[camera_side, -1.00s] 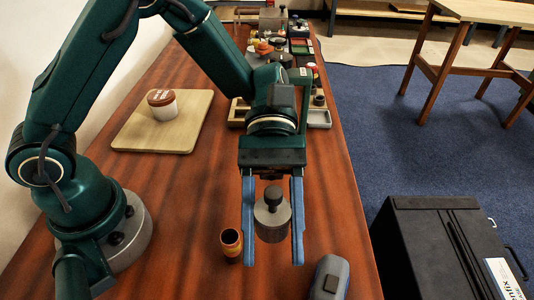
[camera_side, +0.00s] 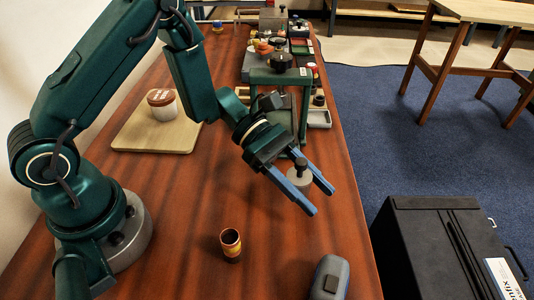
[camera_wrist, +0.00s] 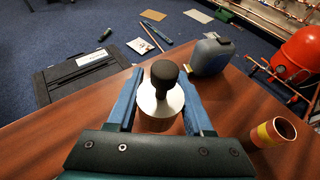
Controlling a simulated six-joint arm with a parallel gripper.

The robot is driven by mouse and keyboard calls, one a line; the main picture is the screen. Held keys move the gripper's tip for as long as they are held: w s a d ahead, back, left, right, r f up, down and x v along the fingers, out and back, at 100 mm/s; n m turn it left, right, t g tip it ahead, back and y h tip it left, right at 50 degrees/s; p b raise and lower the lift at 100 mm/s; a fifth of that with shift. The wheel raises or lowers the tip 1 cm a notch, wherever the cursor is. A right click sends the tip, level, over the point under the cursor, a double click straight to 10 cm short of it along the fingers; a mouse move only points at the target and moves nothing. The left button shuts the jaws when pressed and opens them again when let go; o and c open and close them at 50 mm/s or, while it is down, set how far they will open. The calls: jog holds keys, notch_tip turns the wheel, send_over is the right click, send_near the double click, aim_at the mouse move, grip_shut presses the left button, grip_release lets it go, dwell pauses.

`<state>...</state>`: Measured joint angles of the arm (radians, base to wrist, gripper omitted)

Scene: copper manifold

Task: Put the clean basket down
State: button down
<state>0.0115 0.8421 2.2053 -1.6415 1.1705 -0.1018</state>
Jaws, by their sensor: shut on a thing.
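The basket shows as a small grey metal cylinder with a black knob on top (camera_side: 299,182). It is between the blue fingers of my gripper (camera_side: 322,199), towards the right part of the wooden table. In the wrist view the basket (camera_wrist: 160,106) is between the two fingers of my gripper (camera_wrist: 158,78), knob towards the camera. My gripper is shut on it. The fingers slant down to the right in the side view. The near finger hides the basket's lower part, so I cannot tell whether it touches the table.
A small brown cup with a yellow band (camera_side: 230,246) stands at the front. A grey-blue device (camera_side: 328,279) lies near the front right edge. A lidded white tub (camera_side: 163,107) sits on a wooden board (camera_side: 140,134). A green frame (camera_side: 280,76) and trays stand behind.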

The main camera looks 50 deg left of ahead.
aim_at(306, 215)
jog(key=shift+f, duration=2.05)
jog(key=shift+f, duration=0.1)
jog(key=shift+c, duration=1.5)
grip_release()
